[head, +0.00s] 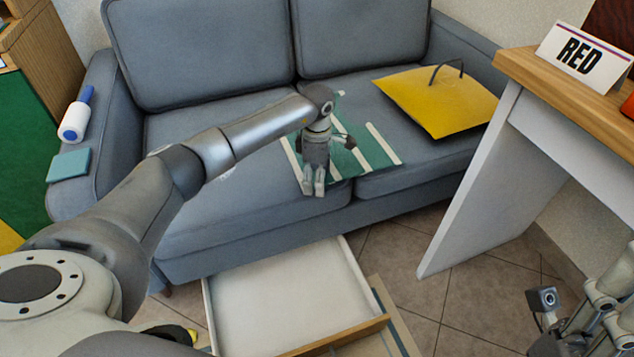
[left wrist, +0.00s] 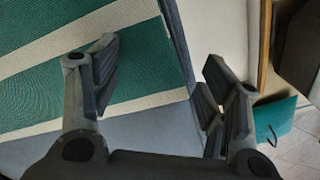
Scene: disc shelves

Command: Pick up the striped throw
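The striped throw (head: 367,150), green with white stripes, lies flat on the sofa seat near the front edge. Part of it is hidden behind my left arm and gripper. My left gripper (head: 314,190) points down over the throw's left front part, near the seat edge. In the left wrist view the throw (left wrist: 40,85) fills the left side. The left gripper's fingers (left wrist: 160,78) are apart there with nothing between them. I cannot tell whether a finger touches the cloth. My right gripper (head: 580,325) is partly in view at the lower right, away from the sofa.
A yellow bag (head: 435,100) with a dark handle lies right of the throw. A lint roller (head: 76,115) and a teal item (head: 69,165) are on the left sofa arm. An open white drawer (head: 285,295) sits below the front. A table (head: 560,95) with a RED sign stands right.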

